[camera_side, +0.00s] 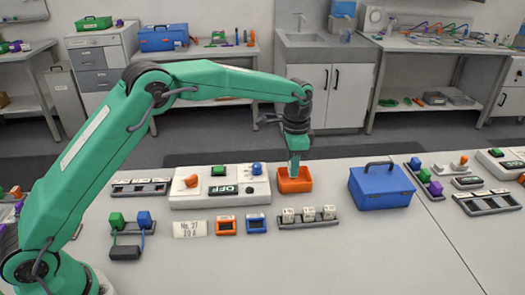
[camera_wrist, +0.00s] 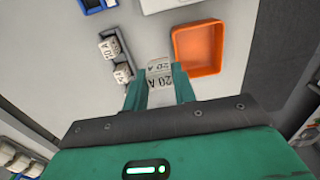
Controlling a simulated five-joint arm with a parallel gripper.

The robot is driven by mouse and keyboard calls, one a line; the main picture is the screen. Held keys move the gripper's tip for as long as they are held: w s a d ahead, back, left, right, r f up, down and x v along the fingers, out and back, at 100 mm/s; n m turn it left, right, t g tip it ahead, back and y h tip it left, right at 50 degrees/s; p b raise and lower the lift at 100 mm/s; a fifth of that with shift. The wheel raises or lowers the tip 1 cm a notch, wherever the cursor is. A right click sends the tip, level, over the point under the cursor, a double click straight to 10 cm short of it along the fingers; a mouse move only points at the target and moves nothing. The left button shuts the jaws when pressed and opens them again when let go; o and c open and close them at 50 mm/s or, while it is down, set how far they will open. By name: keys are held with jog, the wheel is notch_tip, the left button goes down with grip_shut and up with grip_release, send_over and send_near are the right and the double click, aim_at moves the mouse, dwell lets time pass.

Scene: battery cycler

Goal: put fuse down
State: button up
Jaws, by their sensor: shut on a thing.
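My gripper (camera_side: 294,172) points straight down at the orange tray (camera_side: 295,180) in the side view. In the wrist view my gripper (camera_wrist: 160,78) is shut on a white fuse (camera_wrist: 159,72) with "20 A" printed on it. The fuse is hard to make out in the side view. In the wrist view the orange tray (camera_wrist: 199,48) looks empty and lies just up and right of the held fuse. I cannot tell the height of the fuse above the bench. A fuse rack (camera_side: 307,221) with several white fuses stands in front of the tray.
The cycler (camera_side: 220,187) with its OFF display stands left of the tray, and a blue toolbox (camera_side: 381,187) stands to its right. A card marked 20 A (camera_side: 190,229) and small orange (camera_side: 227,226) and blue (camera_side: 257,224) frames lie in front.

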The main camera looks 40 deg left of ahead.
jog(key=w+a+f, duration=0.4)
jog(key=a, duration=0.1)
jog(key=shift+w+a, duration=0.15)
jog(key=shift+f, duration=0.1)
jog(key=shift+f, duration=1.95)
jog(key=shift+f, duration=0.1)
jog(key=o, duration=1)
notch_tip(320, 180, up, 12)
